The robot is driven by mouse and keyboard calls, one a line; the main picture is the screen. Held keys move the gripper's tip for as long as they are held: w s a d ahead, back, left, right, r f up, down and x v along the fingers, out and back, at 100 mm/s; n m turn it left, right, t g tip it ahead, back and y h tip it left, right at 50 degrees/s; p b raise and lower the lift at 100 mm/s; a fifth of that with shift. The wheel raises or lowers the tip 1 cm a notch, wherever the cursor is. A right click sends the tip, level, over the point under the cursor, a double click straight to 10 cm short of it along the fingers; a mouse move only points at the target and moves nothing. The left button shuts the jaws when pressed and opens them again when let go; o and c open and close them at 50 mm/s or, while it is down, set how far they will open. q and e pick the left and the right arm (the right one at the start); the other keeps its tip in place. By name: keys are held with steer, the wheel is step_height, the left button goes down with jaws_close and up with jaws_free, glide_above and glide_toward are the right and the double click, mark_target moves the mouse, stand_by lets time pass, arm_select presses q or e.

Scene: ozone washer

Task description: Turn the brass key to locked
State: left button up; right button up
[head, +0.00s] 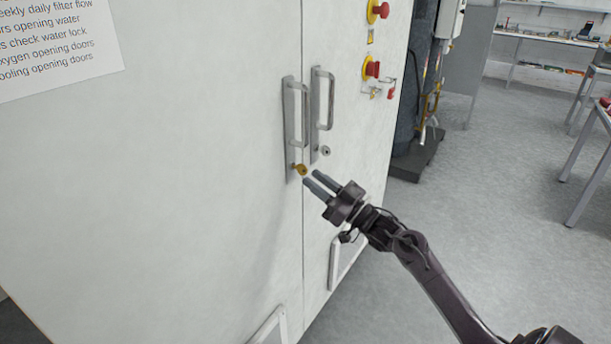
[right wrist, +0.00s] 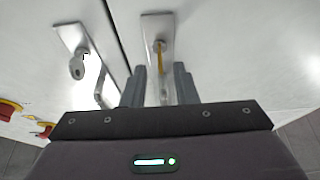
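The brass key (head: 301,169) sits in the lock at the foot of the left door's handle plate (head: 289,130) on the white cabinet. In the right wrist view the key (right wrist: 160,58) shows edge-on as a thin yellow strip, ahead of and between my fingers. My right gripper (head: 309,177) is just below and right of the key, with its two fingers apart. The wrist view shows the right gripper (right wrist: 160,80) open, with no contact on the key visible. My left gripper is not in view.
Red knobs (head: 372,69) are on the cabinet's right part. Open floor (head: 480,180) lies to the right.

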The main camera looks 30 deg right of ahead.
steer(key=shift+v, duration=1.45)
